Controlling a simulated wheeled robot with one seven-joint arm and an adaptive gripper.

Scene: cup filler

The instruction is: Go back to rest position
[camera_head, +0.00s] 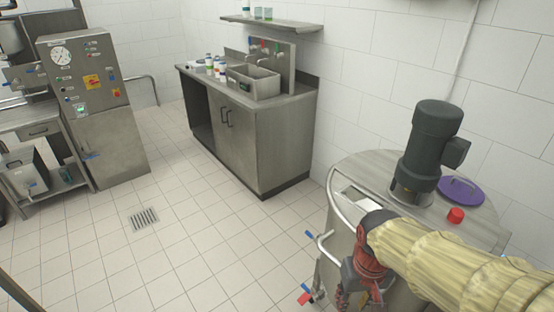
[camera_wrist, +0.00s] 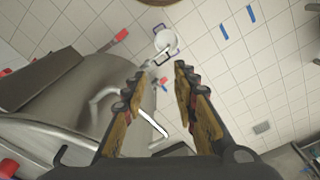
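My arm, in a pale yellow cover, reaches in from the right edge of the head view over the near side of a steel tank (camera_head: 340,225). Its red and black wrist end hangs down beside the tank, and the fingertips are hard to make out there. In the wrist view my gripper (camera_wrist: 161,73) has its two fingers apart, with nothing between them. A white round container (camera_wrist: 167,42) shows beyond the fingertips, near the tank (camera_wrist: 45,95). The gripper appears apart from it.
The tank carries a dark motor (camera_head: 432,145), a purple lid (camera_head: 461,191), a curved rail and red-handled fittings close to my arm. A sink counter (camera_head: 255,140) stands at the back wall, a control cabinet (camera_head: 95,100) at left. The tiled floor (camera_head: 190,220) between is clear.

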